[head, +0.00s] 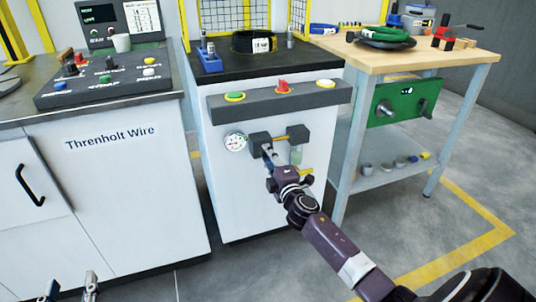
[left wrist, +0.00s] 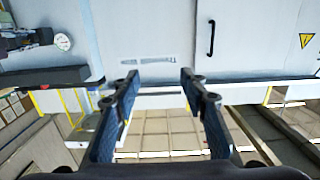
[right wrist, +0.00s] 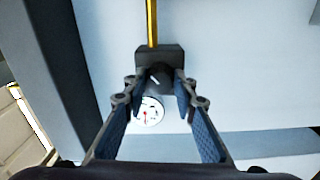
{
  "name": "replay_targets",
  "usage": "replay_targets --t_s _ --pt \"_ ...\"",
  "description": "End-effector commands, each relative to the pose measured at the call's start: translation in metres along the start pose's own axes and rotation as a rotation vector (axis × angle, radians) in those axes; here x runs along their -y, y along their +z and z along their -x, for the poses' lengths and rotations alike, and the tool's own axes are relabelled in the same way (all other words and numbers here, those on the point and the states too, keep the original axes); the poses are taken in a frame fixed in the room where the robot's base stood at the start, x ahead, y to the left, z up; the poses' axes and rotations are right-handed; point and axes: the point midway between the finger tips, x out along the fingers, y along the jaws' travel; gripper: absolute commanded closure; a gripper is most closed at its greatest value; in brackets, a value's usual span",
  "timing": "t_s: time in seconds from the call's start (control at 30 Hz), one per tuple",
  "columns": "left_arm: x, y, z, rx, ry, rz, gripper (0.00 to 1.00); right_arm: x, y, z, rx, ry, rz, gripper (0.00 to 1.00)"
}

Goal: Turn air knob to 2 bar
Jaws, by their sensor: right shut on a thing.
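The air knob (right wrist: 158,76) is a round black knob with a pale pointer mark. It sits on a dark regulator block (head: 258,141) on the front of the white middle cabinet. My right gripper (right wrist: 155,83) is shut on the knob, with one fingertip on each side; in the head view the gripper hides it. The round white pressure gauge (head: 235,142) is left of the block, and it also shows in the right wrist view (right wrist: 148,112). Its red needle shows, but the numbers are too small to read. My left gripper (head: 73,286) is open and empty, low in front of the left cabinet.
A yellow pipe (head: 281,137) joins the block to a second dark block (head: 298,138) with a clear bowl below. A panel with coloured buttons (head: 281,98) juts out above. The left cabinet (head: 130,190) and a wooden workbench (head: 440,60) stand either side.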

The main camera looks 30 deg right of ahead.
Motion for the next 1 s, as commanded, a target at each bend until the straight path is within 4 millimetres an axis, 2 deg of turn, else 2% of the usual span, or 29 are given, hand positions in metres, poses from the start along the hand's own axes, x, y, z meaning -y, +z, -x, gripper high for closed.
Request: replay_targets --t_s 0.6,1.0 --pt "0.009 0.071 0.022 0.332 -0.020 -0.003 0.60 -0.003 -0.001 0.000 -0.002 0.002 0.575 0.99" --pt "0.013 0.101 0.040 0.483 -0.029 -0.003 0.60 -0.002 -0.002 0.000 -0.003 0.002 0.814 0.99"
